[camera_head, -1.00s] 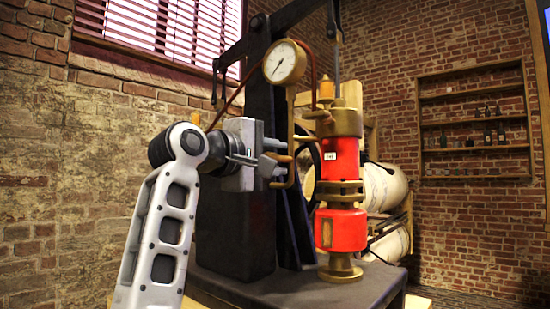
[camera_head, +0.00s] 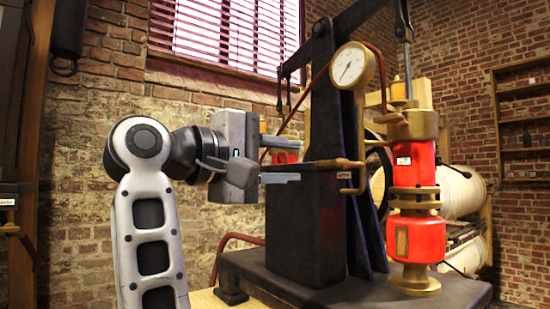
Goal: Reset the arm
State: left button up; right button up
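The gripper is in front of the dark machine column (camera_head: 305,225). A brass and red cylinder device (camera_head: 415,240) stands upright to its right, apart from it.
The machine's dark base (camera_head: 345,290) fills the lower right. A round pressure gauge (camera_head: 352,65) and brass pipes are close to the right of the gripper. A wall shelf (camera_head: 525,130) is at the far right. Brick wall with open space lies left.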

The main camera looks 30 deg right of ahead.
jog(key=shift+a, duration=0.7)
jog(key=shift+s, duration=0.1)
